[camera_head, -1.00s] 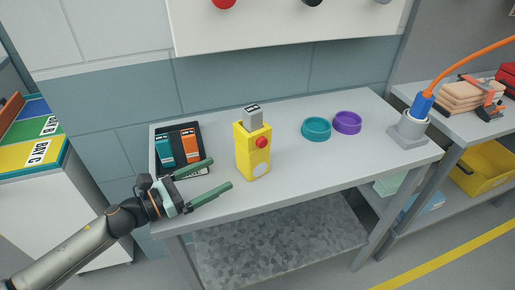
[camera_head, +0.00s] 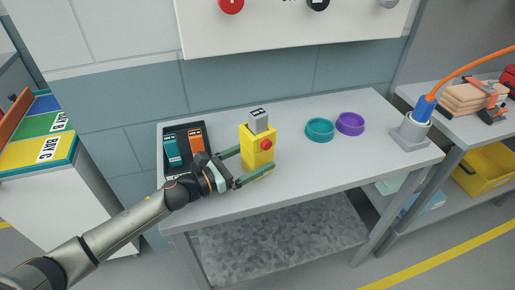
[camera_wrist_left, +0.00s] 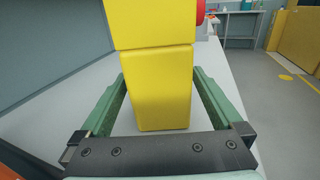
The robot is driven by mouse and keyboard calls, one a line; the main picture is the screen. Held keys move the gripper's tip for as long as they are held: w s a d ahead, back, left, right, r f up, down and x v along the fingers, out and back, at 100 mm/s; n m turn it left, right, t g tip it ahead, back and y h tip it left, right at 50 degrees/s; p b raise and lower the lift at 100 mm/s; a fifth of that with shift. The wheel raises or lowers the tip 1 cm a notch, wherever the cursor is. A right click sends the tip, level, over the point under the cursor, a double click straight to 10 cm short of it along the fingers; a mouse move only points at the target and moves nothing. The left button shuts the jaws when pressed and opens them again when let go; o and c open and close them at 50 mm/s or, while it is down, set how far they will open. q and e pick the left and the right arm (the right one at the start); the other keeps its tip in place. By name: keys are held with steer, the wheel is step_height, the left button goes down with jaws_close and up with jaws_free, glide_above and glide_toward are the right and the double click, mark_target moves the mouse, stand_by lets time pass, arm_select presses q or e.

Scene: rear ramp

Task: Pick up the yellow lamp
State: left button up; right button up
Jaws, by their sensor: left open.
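The yellow lamp (camera_head: 256,146) stands upright on the grey table, with a red round part on its front and a grey labelled block on top. My left gripper (camera_head: 255,165) is open, with its green fingers reaching to either side of the lamp's lower body. In the left wrist view the yellow lamp (camera_wrist_left: 160,85) stands between the two fingers of the left gripper (camera_wrist_left: 160,95). A gap shows on each side, so the fingers look apart from it. The lamp's top is cut off in that view. My right gripper is not in view.
A black tray (camera_head: 170,178) with a teal and an orange item lies left of the lamp. A teal ring (camera_head: 320,130) and a purple ring (camera_head: 350,123) lie to the right. A blue plug in a grey holder (camera_head: 411,133) stands at the table's right end.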

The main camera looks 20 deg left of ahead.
arm_select(q)
steer(key=shift+x, duration=0.8)
jaws_close()
steer(key=shift+r, duration=0.1)
